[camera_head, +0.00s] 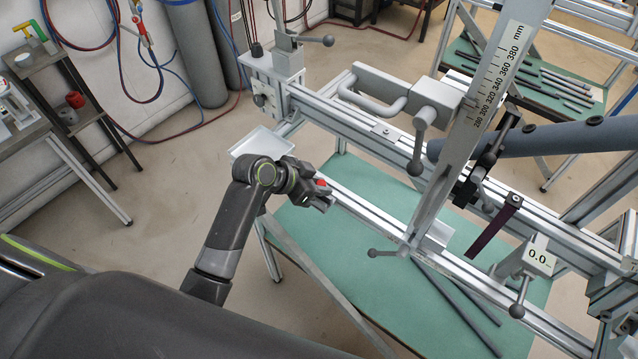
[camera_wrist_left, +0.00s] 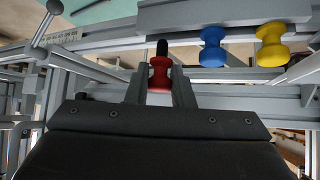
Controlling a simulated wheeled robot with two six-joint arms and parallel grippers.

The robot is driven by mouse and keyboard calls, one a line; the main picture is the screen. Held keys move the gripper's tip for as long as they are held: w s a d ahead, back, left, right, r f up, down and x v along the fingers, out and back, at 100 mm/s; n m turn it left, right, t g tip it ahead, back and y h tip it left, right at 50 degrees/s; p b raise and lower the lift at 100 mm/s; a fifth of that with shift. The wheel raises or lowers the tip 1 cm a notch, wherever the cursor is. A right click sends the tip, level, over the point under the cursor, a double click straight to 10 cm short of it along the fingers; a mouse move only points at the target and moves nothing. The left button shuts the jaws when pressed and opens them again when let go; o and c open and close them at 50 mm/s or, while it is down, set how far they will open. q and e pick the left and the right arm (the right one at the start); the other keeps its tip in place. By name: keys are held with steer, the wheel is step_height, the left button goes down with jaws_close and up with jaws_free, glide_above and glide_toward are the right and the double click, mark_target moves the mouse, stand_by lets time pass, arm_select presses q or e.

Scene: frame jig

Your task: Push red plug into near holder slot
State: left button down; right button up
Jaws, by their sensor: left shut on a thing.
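My left gripper (camera_head: 318,196) is at the near side of the metal frame jig, and its fingers also show in the left wrist view (camera_wrist_left: 160,92). It is shut on the red plug (camera_wrist_left: 159,76), a waisted spool shape with a black tip pointing away from the gripper. In the head view the red plug (camera_head: 321,182) is a small red spot at the fingertips. In the left wrist view the black tip is close to a grey bar (camera_wrist_left: 165,18); I cannot tell whether it touches. The near holder slot cannot be made out. My right gripper is not in view.
A blue plug (camera_wrist_left: 212,47) and a yellow plug (camera_wrist_left: 271,44) sit at the grey bar, right of the red one. A pale tray (camera_head: 262,141) lies left of the gripper. Jig rails (camera_head: 375,205) and a scaled upright (camera_head: 490,85) stand to the right, above a green surface (camera_head: 320,235).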

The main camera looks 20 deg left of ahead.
arm_select(q)
steer(key=shift+f+b, duration=0.8)
steer(key=shift+f, duration=0.4)
steer(key=c, duration=1.2)
jaws_free()
steer(key=shift+s+a+r, duration=0.25)
steer(key=shift+a+r, duration=0.1)
steer(key=b+v, duration=0.1)
steer(key=v, duration=1.5)
steer(key=shift+r, duration=0.2)
